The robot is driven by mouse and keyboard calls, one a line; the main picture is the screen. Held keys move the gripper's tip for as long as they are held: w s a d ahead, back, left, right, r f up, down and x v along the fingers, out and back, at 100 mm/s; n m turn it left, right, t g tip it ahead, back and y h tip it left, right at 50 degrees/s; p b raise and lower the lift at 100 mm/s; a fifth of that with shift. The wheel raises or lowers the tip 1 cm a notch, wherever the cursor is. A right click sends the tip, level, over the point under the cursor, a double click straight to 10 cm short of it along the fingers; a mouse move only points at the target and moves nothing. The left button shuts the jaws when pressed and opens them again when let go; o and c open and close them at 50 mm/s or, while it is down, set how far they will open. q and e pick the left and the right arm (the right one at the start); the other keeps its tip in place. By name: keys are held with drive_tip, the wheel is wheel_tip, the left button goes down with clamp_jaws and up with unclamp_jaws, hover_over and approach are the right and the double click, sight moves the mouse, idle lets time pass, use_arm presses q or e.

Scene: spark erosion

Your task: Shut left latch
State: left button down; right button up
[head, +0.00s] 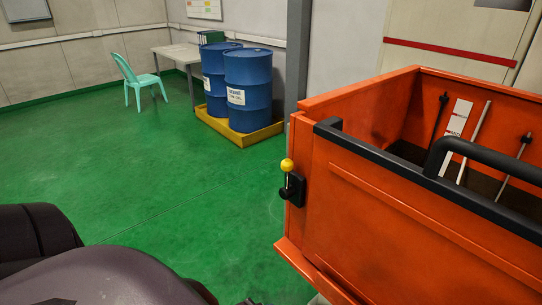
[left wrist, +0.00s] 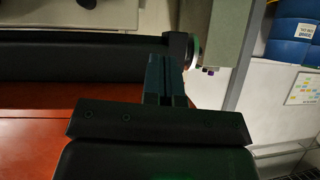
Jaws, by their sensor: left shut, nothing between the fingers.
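The left latch (head: 289,183), a yellow ball knob on a short pin with a black plate, is on the left corner of the orange tank (head: 400,225) in the head view. The knob points up. My left gripper (left wrist: 167,72) shows in the left wrist view. Its dark fingers are together and hold nothing. They reach toward a long black bar (left wrist: 80,62) over an orange surface. I cannot make out the latch in that view, nor whether the fingers touch anything. My right gripper is in neither view.
A black handle (head: 490,160) runs along the tank's front top edge. Thin rods and a white strip stand inside the tank. Blue drums (head: 248,90) stand on a yellow tray (head: 245,140) behind, near a mint chair (head: 137,80). Green floor left of the tank is clear.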

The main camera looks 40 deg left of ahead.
use_arm(q)
drive_tip(key=shift+d, duration=0.1)
drive_tip(key=w+a+r+m+t+h+b, duration=0.15)
drive_tip(key=w+a+r+m+t, duration=0.25)
drive_tip(key=a+r, duration=0.5)
drive_tip(key=w+a+r+m+t+h+b, duration=0.1)
drive_tip(key=w+a+r+m+t+b, duration=0.25)
drive_tip(key=a+r, duration=0.5)
drive_tip(key=s+a+r+m+g+h+b, duration=0.1)
drive_tip(key=a+r+m+g+h, duration=0.1)
drive_tip(key=r+m+g+h, duration=0.4)
drive_tip(key=s+a+r+m+g+h+b, duration=0.1)
drive_tip(key=r+m+g+h, duration=0.6)
drive_tip(key=r+m, duration=0.7)
drive_tip(key=s+a+m, duration=0.1)
drive_tip(key=m, duration=0.2)
drive_tip(key=shift+a+r+m+b, duration=0.2)
drive_tip(key=shift+r+m+b, duration=0.1)
drive_tip(key=shift+r+m, duration=0.1)
drive_tip(key=shift+s+d, duration=0.1)
drive_tip(key=p, duration=0.1)
approach(287, 179)
drive_tip(key=w+d+r, duration=0.2)
drive_tip(key=d, duration=0.3)
drive_tip(key=shift+w+d, duration=0.25)
drive_tip(key=shift+w, duration=0.15)
